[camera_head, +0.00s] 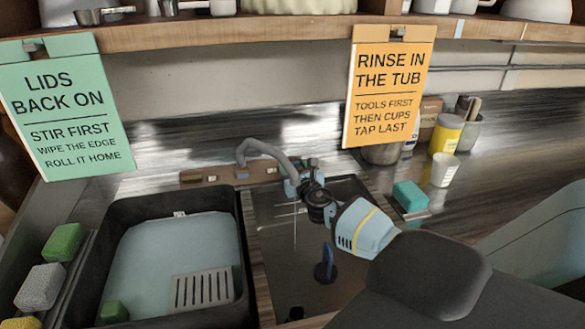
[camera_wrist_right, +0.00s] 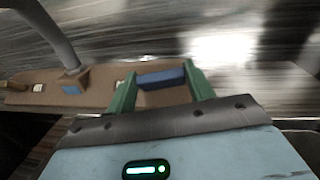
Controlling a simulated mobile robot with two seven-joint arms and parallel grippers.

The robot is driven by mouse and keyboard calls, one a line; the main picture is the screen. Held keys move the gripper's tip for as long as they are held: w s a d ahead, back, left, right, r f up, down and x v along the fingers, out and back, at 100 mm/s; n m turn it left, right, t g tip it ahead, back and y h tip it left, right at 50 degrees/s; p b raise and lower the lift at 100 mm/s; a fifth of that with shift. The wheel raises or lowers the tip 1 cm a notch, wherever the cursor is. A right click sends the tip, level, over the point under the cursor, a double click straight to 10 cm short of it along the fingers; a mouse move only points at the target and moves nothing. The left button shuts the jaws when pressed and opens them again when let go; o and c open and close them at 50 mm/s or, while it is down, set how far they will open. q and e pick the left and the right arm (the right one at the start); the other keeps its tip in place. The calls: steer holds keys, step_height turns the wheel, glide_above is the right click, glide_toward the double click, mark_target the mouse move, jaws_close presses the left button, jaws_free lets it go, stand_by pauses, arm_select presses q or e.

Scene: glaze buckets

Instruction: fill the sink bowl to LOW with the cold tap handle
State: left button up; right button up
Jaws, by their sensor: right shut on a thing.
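The sink bowl (camera_head: 275,255) is the grey basin at the middle of the head view. A thin pale vertical line, possibly a stream of water, shows below the grey curved spout (camera_head: 268,149); I cannot tell the water level or read a LOW mark. In the right wrist view, the blue tap handle (camera_wrist_right: 162,79) sits between the green fingers of my right gripper (camera_wrist_right: 162,88), which is shut on it. In the head view my right gripper (camera_head: 300,182) reaches the tap deck behind the bowl, and the handle is mostly hidden. My left gripper is out of view.
A black tub (camera_head: 244,250) with pale blue liquid stands left of the bowl. A dark blue object (camera_head: 325,268) stands in the bowl. A teal sponge (camera_head: 410,195) and white cup (camera_head: 444,169) are at right. Two signs hang from the shelf (camera_head: 230,32).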

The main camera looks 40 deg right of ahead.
steer(key=n+y, duration=0.2)
steer(key=shift+d+f+n, duration=0.1)
steer(key=shift+d+n, duration=0.1)
steer(key=shift+n, duration=0.1)
steer(key=n+y+b, duration=0.2)
steer(key=n, duration=0.1)
steer(key=n+y+b, duration=0.2)
steer(key=n+y, duration=0.1)
steer(key=shift+d+f+y, duration=0.15)
steer(key=shift+f+y, duration=0.05)
steer(key=shift+y, duration=0.1)
steer(key=shift+r+n+g+y+b, duration=0.25)
steer(key=shift+n+g+y+b, duration=0.35)
steer(key=shift+n+b, duration=0.55)
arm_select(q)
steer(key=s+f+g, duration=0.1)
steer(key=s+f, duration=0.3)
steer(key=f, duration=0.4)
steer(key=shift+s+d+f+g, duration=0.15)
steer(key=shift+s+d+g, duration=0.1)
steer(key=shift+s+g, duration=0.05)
arm_select(e)
steer(key=shift+r, duration=0.1)
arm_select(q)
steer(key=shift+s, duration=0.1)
arm_select(e)
steer(key=shift+y, duration=0.3)
